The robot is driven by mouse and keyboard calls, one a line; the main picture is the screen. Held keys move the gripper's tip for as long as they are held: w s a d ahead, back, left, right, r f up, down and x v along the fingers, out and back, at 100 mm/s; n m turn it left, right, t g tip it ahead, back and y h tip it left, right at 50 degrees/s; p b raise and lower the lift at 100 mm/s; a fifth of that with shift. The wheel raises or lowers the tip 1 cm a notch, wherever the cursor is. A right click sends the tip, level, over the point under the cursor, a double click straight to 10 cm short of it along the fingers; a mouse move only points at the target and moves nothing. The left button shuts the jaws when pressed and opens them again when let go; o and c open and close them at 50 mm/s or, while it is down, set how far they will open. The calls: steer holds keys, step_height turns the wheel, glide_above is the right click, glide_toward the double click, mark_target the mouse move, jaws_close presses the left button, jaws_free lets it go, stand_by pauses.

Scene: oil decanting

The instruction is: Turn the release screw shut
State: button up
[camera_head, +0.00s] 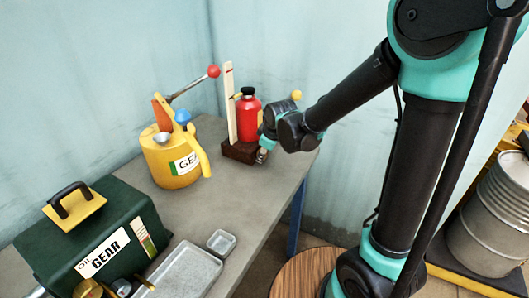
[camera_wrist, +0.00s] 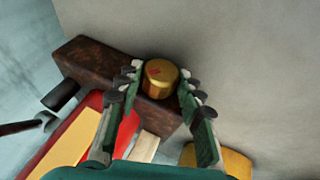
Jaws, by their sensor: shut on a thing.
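The release screw is a round gold knob (camera_wrist: 160,76) at the end of a dark brown block (camera_wrist: 105,70) in the wrist view. My gripper (camera_wrist: 160,88) has its two green-padded fingers on either side of the knob and is shut on it. In the head view my gripper (camera_head: 264,154) is at the right end of the brown base (camera_head: 238,151) under the red bottle-shaped body (camera_head: 249,119). The knob itself is hidden there by the gripper. A small red mark shows on the knob's top.
A pale upright strip (camera_head: 229,105) stands beside the red body. A yellow oil can (camera_head: 168,170) with a red-tipped lever stands to the left. A green gear box (camera_head: 75,245), a grey tray (camera_head: 182,276) and a small dish (camera_head: 221,242) are nearer on the table.

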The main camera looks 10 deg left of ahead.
steer(key=shift+s+a+t, duration=0.1)
steer(key=shift+t, duration=0.4)
steer(key=shift+h, duration=0.3)
steer(key=o, duration=1.2)
steer(key=shift+c, duration=0.2)
steer(key=v, duration=1.2)
steer(key=shift+s+f, duration=0.15)
